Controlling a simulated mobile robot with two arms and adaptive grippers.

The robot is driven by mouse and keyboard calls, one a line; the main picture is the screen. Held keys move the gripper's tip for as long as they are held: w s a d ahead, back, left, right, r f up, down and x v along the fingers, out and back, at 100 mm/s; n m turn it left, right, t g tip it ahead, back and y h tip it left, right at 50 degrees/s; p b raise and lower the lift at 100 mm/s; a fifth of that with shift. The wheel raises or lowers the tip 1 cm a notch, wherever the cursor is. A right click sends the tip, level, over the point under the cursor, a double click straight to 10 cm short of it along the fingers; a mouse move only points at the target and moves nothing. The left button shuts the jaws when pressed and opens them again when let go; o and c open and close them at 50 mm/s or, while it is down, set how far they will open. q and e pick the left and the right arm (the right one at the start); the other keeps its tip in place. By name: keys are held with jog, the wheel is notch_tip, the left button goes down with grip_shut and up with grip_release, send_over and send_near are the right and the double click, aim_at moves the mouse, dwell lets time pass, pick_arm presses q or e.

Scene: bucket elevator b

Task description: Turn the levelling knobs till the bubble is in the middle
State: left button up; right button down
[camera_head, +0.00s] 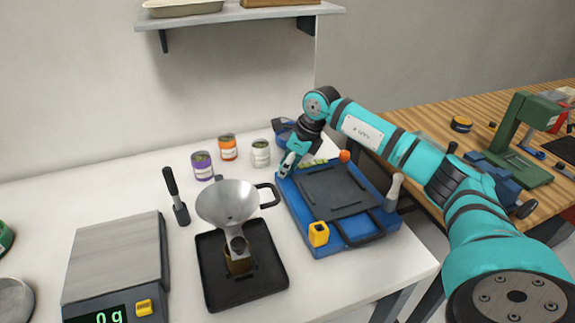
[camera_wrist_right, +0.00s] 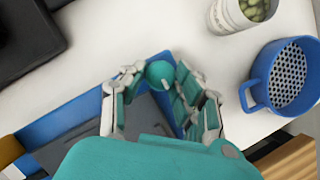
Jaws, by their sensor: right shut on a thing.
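The blue levelling platform (camera_head: 360,228) with a dark grey top plate sits at the right part of the white table. My right gripper (camera_head: 288,167) reaches down at its back left corner. In the right wrist view its fingers are closed around a round teal knob (camera_wrist_right: 159,74) at the blue edge. A small yellow-green strip (camera_head: 313,161) lies along the back edge beside the gripper; I cannot make out a bubble in it. An orange-red knob (camera_head: 345,156) stands at the back edge. A yellow block (camera_head: 318,234) is at the front left corner. My left gripper is not in view.
A metal funnel (camera_head: 232,203) stands over a black tray (camera_head: 215,297) left of the platform. A scale (camera_head: 118,255) reading 0 g is further left. Several jars (camera_head: 260,153) and a blue perforated cup (camera_wrist_right: 290,75) are behind. A white-handled tool (camera_head: 394,188) stands at the right.

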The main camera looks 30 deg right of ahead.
jog(key=shift+m, duration=0.3)
jog(key=shift+r, duration=0.1)
jog(key=c, duration=1)
grip_release()
jog(key=v, duration=1.2)
jog(key=shift+s, duration=0.1)
